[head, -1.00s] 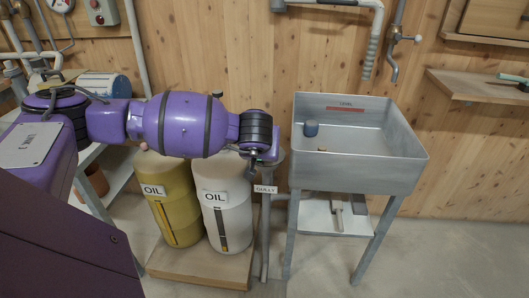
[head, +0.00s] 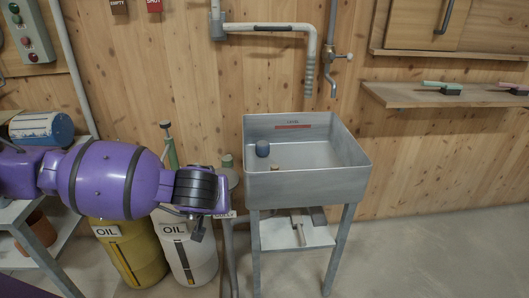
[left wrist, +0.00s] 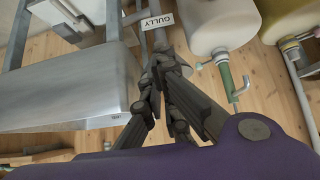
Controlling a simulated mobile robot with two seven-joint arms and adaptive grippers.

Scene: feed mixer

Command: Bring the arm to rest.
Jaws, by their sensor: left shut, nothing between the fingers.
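My left arm (head: 115,180) is purple and comes in from the left in the head view, in front of the oil containers. Its gripper (head: 199,232) hangs at the arm's end, left of the metal sink, small and partly hidden by the wrist. In the left wrist view the dark fingers of the gripper (left wrist: 160,72) are together, with nothing between them. They lie beside the sink's grey wall and below the GULLY label (left wrist: 157,21) in the picture. My right gripper is in neither view.
Yellow (head: 128,258) and white (head: 190,255) oil containers stand below the arm. A wall shelf (head: 440,97) is at the right. Floor at the lower right is clear.

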